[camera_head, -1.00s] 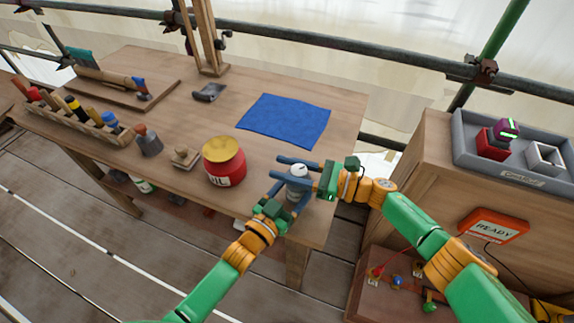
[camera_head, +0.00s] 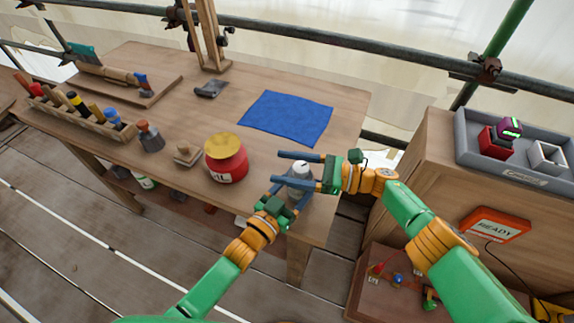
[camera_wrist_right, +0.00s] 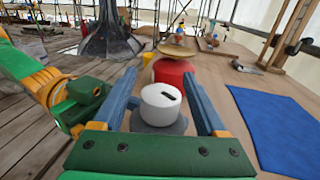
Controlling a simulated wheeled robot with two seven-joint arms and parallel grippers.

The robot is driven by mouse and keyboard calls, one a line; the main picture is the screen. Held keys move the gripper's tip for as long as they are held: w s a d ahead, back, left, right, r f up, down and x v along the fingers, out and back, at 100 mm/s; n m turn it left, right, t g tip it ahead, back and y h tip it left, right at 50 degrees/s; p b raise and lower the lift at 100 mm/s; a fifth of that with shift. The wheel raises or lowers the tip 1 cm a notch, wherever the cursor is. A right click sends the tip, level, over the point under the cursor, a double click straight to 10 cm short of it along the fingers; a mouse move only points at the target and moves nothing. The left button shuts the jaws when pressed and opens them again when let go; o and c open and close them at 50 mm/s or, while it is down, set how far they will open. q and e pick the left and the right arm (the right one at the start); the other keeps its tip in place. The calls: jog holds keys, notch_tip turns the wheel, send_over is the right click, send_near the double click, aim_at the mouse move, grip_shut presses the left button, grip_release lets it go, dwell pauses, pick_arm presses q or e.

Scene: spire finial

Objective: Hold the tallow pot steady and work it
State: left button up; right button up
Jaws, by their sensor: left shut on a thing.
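The tallow pot, a small grey pot (camera_head: 297,189) with a white cap (camera_head: 301,168), stands near the front right corner of the table. My left gripper (camera_head: 286,198) is shut on the pot's grey body from the front left. My right gripper (camera_head: 277,167) is open, coming in from the right, with one finger on each side of the cap. In the right wrist view the white cap (camera_wrist_right: 161,96), with a dark slot on top, sits between the spread fingers with gaps on both sides. The pot's lower body is partly hidden by the grippers.
A red jar (camera_head: 226,162) with a yellow lid stands left of the pot. A blue cloth (camera_head: 287,118) lies behind it. A wooden block (camera_head: 187,154) and tool rack (camera_head: 85,118) are farther left. A cabinet with a grey tray (camera_head: 464,151) stands right.

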dwell(0.3)
jog(key=s+d, duration=0.1)
jog(key=d, duration=1.1)
jog(key=shift+s, duration=0.3)
